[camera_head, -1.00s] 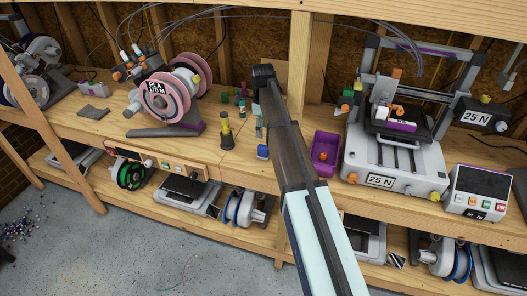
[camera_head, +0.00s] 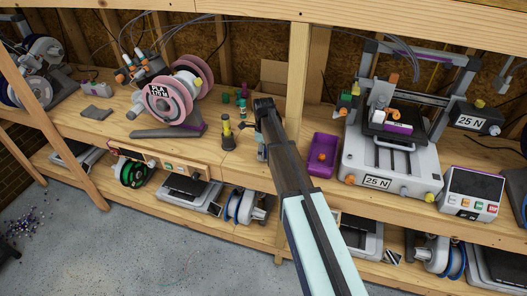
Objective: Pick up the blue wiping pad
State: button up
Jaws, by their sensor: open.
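My gripper (camera_head: 251,127) is over the middle of the wooden bench, just right of a dark bottle with a yellow top (camera_head: 228,132). Its jaws are open, seen small and partly covered by my own arm. I cannot make out the blue wiping pad. The place near the bench's front edge where a small blue item showed earlier is now behind my arm. I cannot tell whether that item is the pad.
A purple bin (camera_head: 311,166) with an orange item stands right of my arm, beside a printer (camera_head: 391,175). A pink spool (camera_head: 160,106) stands left, with a grey cloth (camera_head: 96,115) farther left. Small green bottles (camera_head: 241,103) stand behind the gripper. A wooden post rises behind.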

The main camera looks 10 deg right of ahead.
jog(key=shift+f, duration=0.8)
grip_shut()
jog(key=shift+r, duration=0.15)
notch_tip(320, 180, up, 20)
jog(key=b, duration=0.5)
jog(key=c, duration=1)
grip_release()
jog(key=shift+c, duration=0.5)
jog(key=shift+a, duration=0.1)
